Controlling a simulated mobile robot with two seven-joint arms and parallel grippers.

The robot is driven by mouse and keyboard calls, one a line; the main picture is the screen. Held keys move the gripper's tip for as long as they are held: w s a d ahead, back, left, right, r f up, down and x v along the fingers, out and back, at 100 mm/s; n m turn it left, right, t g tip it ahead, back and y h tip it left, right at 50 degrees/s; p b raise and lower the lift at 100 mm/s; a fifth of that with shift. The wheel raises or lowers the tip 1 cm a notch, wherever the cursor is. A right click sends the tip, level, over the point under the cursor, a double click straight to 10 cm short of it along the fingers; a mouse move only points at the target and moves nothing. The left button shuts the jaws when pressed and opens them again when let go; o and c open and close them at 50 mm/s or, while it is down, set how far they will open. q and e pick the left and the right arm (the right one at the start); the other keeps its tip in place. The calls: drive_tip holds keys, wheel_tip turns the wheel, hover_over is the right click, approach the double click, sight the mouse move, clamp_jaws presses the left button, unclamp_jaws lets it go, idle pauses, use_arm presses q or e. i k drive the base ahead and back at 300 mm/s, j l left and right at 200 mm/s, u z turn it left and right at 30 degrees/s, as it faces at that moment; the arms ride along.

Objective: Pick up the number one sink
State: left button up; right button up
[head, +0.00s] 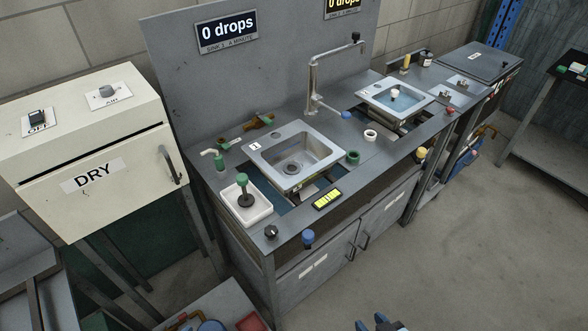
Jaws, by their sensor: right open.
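The number one sink (312,150) is a square grey metal basin with a dark drain and a small "1" label on its left corner. It sits in the left opening of the dark grey counter, appearing slightly raised or tilted. A second labelled sink (414,98) sits in the right opening, with a blue and white object in it. My right gripper (380,325) shows only its blue-tipped fingers at the bottom edge, open and apart from the sink, well in front of the counter. The rest of it is cut off. My left gripper is out of view.
A white tray (259,212) with a green-handled plunger stands left of the number one sink. A tall faucet (312,80) rises between the sinks. A green ring (353,157) and white ring (370,135) lie to its right. The floor in front is mostly clear.

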sight(292, 163)
drive_tip(key=k+u, duration=0.2)
drive_tip(key=u, duration=0.25)
drive_tip(key=k+j+u, duration=0.1)
drive_tip(key=u, duration=0.35)
drive_tip(key=l+u, duration=0.1)
drive_tip(key=u, duration=1.65)
drive_tip(key=k+l, duration=0.3)
drive_tip(key=l, duration=0.15)
drive_tip(key=k+l+u, duration=0.1)
drive_tip(key=k+l, duration=0.15)
drive_tip(key=l, duration=0.2)
drive_tip(key=k+l, duration=0.3)
drive_tip(key=l, duration=0.15)
drive_tip(key=k+l, duration=0.3)
drive_tip(key=l, duration=0.15)
drive_tip(key=u, duration=0.05)
